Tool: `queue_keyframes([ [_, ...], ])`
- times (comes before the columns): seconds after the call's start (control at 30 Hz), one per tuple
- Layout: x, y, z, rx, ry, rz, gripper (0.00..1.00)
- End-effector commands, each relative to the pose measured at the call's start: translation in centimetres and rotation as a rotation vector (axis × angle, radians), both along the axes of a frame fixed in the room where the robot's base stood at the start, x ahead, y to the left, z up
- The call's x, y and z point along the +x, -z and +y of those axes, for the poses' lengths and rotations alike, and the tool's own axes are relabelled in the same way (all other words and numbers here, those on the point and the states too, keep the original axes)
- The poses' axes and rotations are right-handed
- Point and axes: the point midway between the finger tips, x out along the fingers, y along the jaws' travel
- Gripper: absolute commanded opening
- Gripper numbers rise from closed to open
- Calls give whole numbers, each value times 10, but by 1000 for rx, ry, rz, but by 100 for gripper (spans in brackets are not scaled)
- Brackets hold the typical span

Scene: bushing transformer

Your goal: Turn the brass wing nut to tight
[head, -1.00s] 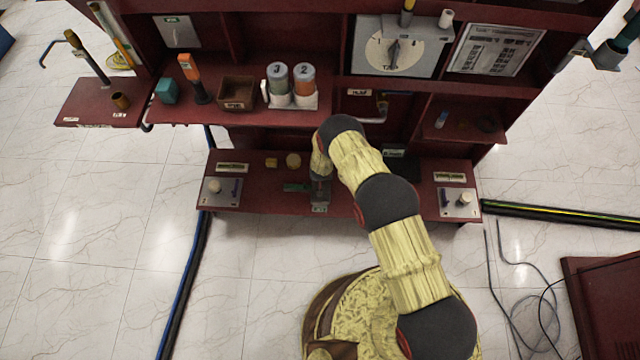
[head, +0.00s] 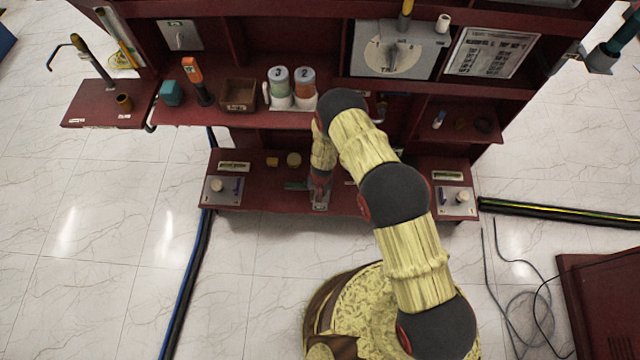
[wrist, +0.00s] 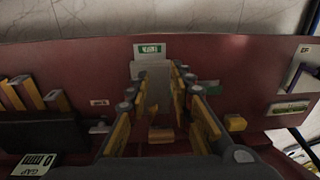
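A small brass-coloured piece (wrist: 161,134), which may be the wing nut, shows low between the fingers in the wrist view. Its shape and how tight it is are unclear. My gripper (wrist: 156,88) is open, with its fingers on either side of a pale grey block (wrist: 152,71) on the dark red shelf. I cannot tell whether the fingers touch the block. In the head view my gripper (head: 319,194) is low over the middle of the lower shelf (head: 258,197), and my arm hides part of that area.
A yellow block (wrist: 235,122) lies right of the fingers in the wrist view. A dark box (wrist: 40,132) is at left. The upper shelf holds two numbered cans (head: 279,82) (head: 304,84).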

Motion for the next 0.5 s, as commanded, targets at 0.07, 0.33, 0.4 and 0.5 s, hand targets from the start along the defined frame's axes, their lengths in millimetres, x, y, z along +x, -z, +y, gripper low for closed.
queue_keyframes([
  [0.07,-11,-11,0,5,-9,37,23],
  [0.33,-28,-57,0,20,-35,117,23],
  [0.4,-29,-70,0,24,-40,129,23],
  [0.5,-33,-87,-1,28,-48,148,23],
])
